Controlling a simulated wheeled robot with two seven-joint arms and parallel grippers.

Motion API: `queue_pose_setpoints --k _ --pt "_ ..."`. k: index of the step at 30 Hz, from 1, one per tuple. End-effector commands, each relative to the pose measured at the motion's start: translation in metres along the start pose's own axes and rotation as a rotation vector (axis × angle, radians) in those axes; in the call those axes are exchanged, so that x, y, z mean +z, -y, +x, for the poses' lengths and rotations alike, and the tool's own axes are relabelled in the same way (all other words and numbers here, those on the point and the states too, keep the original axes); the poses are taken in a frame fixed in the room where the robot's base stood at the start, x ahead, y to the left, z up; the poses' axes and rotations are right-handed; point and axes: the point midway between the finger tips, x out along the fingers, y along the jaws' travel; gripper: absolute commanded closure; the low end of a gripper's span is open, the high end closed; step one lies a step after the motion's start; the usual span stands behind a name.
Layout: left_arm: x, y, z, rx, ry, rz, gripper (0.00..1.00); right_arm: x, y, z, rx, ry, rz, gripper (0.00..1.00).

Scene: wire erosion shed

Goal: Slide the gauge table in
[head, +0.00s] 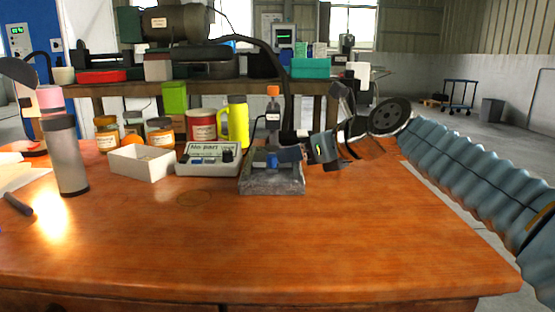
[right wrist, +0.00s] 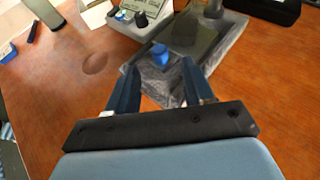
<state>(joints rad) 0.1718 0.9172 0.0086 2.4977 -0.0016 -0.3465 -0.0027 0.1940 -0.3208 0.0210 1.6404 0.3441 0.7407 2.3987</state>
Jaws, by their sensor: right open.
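The gauge stands on a grey stone base (head: 272,187) near the middle of the wooden table, to the right of a display box. In the right wrist view the stone base (right wrist: 160,92) carries a dark flat plate (right wrist: 208,38), which looks like the gauge table, with a blue knob (right wrist: 158,54) at its near end. My right gripper (right wrist: 160,66) is open, its two dark blue fingers on either side of the knob with gaps visible. My left gripper is not in view.
A display box (head: 207,160) and a white open tray (head: 141,163) stand left of the gauge. A yellow bottle (head: 234,122) and several jars stand behind. A grey cylinder (head: 67,160) stands further left. The table's front is clear.

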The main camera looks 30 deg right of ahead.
Motion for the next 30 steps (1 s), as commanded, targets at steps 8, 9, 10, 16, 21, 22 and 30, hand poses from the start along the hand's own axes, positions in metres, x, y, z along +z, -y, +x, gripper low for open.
queue_pose_setpoints --k 8,9,10,16,21,22,30 --pt "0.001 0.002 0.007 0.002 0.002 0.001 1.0 -0.001 0.0 0.053 0.002 -0.001 0.0 0.48" --pt "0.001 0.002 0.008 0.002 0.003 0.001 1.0 -0.001 0.0 0.057 0.001 0.0 -0.001 0.48" --pt "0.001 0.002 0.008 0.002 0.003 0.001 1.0 -0.001 0.0 0.059 0.001 0.0 -0.001 0.48" --pt "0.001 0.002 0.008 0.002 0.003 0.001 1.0 0.0 -0.001 0.066 0.001 0.001 0.0 0.48" --pt "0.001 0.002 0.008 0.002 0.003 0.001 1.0 0.0 0.0 0.065 0.001 0.001 0.0 0.48" --pt "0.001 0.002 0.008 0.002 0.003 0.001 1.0 0.0 0.0 0.065 0.001 0.001 0.0 0.51" --pt "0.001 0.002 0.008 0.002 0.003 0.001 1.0 0.0 0.0 0.065 0.001 0.0 0.0 0.93"
